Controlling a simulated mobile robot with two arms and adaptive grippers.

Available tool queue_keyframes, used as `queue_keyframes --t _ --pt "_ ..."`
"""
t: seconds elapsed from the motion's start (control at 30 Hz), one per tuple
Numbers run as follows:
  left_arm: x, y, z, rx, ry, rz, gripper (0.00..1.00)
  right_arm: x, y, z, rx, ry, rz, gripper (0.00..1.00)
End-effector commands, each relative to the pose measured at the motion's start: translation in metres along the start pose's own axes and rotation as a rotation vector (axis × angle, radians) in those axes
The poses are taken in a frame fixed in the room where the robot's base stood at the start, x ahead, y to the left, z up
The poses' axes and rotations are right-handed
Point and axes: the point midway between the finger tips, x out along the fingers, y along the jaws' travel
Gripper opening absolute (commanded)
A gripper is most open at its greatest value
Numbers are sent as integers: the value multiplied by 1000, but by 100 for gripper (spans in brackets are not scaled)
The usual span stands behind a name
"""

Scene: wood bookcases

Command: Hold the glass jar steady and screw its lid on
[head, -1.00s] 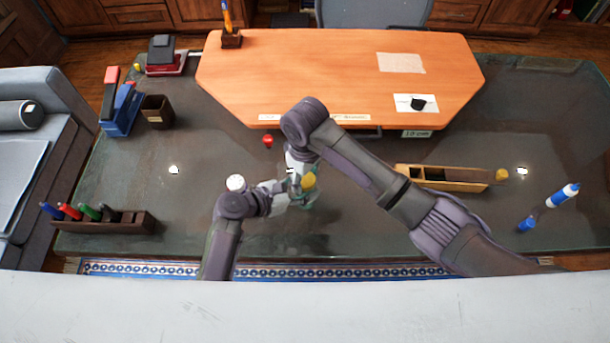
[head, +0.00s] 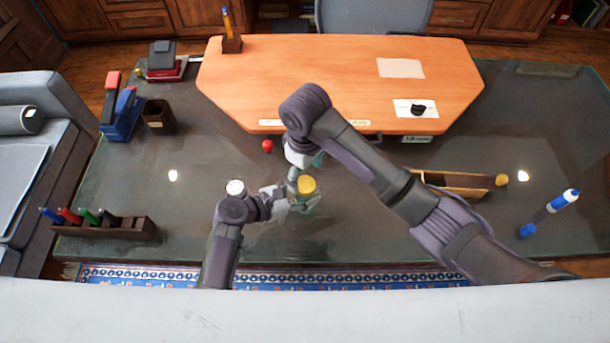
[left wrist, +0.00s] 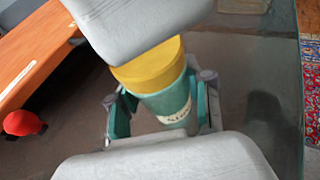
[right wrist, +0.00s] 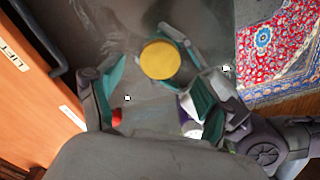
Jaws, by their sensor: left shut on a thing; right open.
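The glass jar (left wrist: 172,105), teal-tinted with a pale label, stands upright in the left wrist view. Its yellow lid (left wrist: 150,68) sits on top; how far it is threaded cannot be seen. In the head view the lid (head: 306,185) shows from above and hides most of the jar. My left gripper (left wrist: 160,112) is shut around the jar's body, below the lid. My right gripper (right wrist: 158,85) is open over the jar, with its fingers spread to either side of the round lid (right wrist: 160,60) and apart from it in the right wrist view.
A red knob-like object (head: 267,146) stands behind the jar. A wooden tray (head: 455,183) and a blue-white bottle (head: 563,200) lie right. A pen rack (head: 105,228) stands left. The orange desk panel (head: 340,75) is behind; the glass top left of the jar is mostly clear.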

Motion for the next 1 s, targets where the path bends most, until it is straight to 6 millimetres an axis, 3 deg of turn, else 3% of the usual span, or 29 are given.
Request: queue_keyframes --t 0.27,0.5,0.7,1.0 --pt "0 0 0 0 0 0 0 -2 0 -2 -16 4 3 75" --pt "0 0 0 0 0 0 0 -26 0 -17 -310 40 37 75" --pt "0 0 0 0 0 0 0 -34 0 -9 -556 19 24 75" --pt "0 0 0 0 0 0 0 -34 0 1 -648 -1 -1 75"
